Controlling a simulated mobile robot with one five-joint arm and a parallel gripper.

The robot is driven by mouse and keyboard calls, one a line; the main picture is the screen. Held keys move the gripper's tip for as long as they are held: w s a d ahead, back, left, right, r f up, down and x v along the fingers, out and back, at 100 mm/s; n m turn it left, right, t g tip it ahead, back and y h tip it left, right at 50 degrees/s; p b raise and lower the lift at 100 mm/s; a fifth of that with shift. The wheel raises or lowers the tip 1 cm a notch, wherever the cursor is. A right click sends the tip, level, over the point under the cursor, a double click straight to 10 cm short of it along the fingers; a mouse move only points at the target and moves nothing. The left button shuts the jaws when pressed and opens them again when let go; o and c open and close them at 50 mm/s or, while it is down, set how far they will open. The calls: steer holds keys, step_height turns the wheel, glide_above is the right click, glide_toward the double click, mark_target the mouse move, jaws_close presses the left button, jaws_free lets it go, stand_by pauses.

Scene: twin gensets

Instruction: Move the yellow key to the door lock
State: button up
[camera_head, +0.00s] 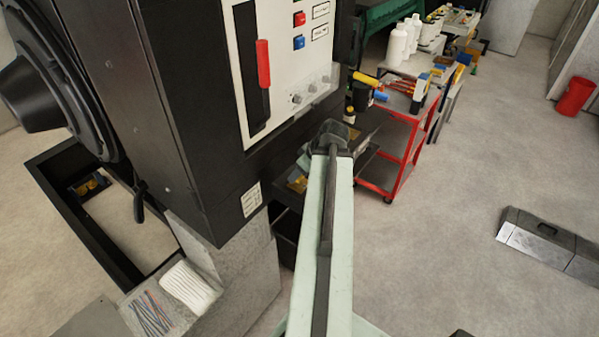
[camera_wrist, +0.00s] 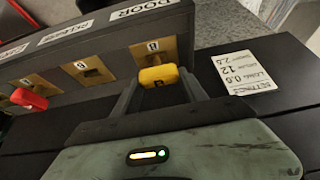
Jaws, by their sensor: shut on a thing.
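In the wrist view, my gripper (camera_wrist: 160,90) is shut on the yellow key (camera_wrist: 158,76), whose rounded head shows between the fingertips. The key is in front of the brass lock plate (camera_wrist: 150,50) below the DOOR label (camera_wrist: 143,10). The key overlaps the plate's lower edge in the picture. I cannot tell whether its tip is in the lock, because the head and fingers hide it.
A red key (camera_wrist: 28,98) sits at the left lock plate (camera_wrist: 36,85); the middle plate (camera_wrist: 88,70) looks empty. A settings label (camera_wrist: 245,73) lies to the right. A tall dark cabinet (camera_head: 170,120) stands left of my arm, a red cart (camera_head: 392,150) beyond it.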

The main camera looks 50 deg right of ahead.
steer(key=shift+f+b, duration=0.5)
steer(key=shift+f, duration=0.1)
steer(key=o, duration=1.6)
steer(key=shift+r, duration=0.1)
step_height(320, 180, up, 8)
steer(key=p, duration=0.8)
steer(key=shift+f, duration=0.25)
